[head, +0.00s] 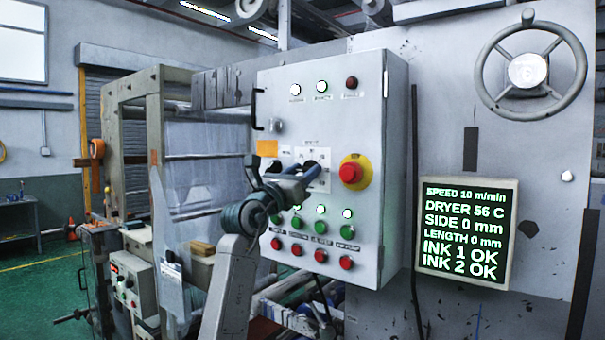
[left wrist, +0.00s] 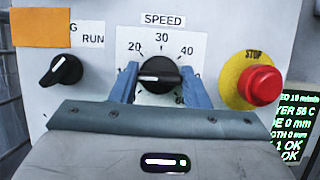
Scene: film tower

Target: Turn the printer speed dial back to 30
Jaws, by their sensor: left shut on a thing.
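The black speed dial (left wrist: 158,74) sits in the middle of the left wrist view, under the label SPEED. Its white mark points left, below the printed 20. The numbers 20, 30 and 40 show; the lower scale is hidden by my gripper. My left gripper (left wrist: 160,82) is shut on the dial, with one blue finger on each side. In the head view my left gripper (head: 296,172) reaches the panel and mostly covers the dial. The display screen (head: 466,233) reads SPEED 10 m/min. My right gripper is not in view.
A red stop button (left wrist: 259,85) on a yellow ring is close to the right of the dial. A black selector knob (left wrist: 62,71) marked RUN is to the left. Rows of green and red buttons (head: 320,255) lie below on the control cabinet (head: 376,110). A handwheel (head: 528,70) is at upper right.

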